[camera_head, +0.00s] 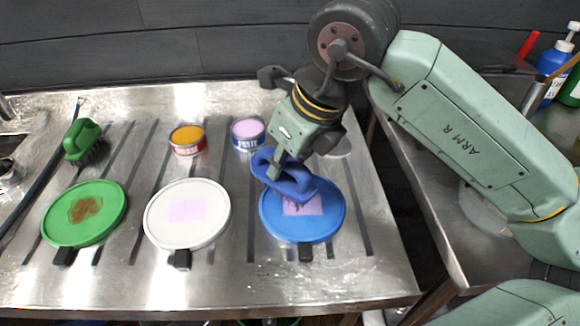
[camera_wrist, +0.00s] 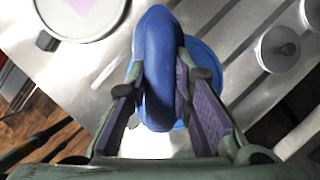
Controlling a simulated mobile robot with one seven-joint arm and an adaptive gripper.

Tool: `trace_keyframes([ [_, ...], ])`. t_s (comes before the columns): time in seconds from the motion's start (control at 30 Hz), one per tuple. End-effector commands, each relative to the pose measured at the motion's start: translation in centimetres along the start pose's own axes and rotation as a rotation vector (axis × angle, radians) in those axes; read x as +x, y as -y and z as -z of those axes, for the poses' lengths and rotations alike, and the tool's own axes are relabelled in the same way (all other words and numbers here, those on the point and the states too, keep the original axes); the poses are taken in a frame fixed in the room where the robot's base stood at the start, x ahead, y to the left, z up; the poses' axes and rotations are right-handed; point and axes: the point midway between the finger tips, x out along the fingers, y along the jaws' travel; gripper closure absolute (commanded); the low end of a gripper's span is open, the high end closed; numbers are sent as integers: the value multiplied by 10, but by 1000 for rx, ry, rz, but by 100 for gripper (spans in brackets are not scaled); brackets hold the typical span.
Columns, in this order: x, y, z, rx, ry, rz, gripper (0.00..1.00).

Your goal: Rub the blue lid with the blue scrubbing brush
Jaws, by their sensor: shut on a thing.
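The blue lid (camera_head: 331,226) lies flat at the right of the metal counter, with a pinkish patch (camera_head: 313,206) on its top. My gripper (camera_head: 277,170) is shut on the handle of the blue scrubbing brush (camera_head: 290,183), which is over the back part of the lid. Whether the bristles touch the lid cannot be told. In the wrist view the brush handle (camera_wrist: 158,70) stands between the two finger pads, and it hides most of the blue lid (camera_wrist: 205,62) behind it.
A white lid (camera_head: 160,232) with a pink patch and a green lid (camera_head: 60,228) with a brown stain lie to the left. A green brush (camera_head: 82,140) stands at the back left. An orange paste tin (camera_head: 187,138) and a pink paste tin (camera_head: 247,134) stand behind the lids.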

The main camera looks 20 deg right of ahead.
Motion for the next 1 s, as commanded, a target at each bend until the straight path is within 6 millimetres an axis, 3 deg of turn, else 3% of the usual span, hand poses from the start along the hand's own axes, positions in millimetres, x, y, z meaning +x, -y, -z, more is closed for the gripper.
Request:
trace_keyframes([
  [0.37,-28,-4,-23,-11,1,-3,100],
  [1.0,-28,-4,-25,-12,1,-4,100],
])
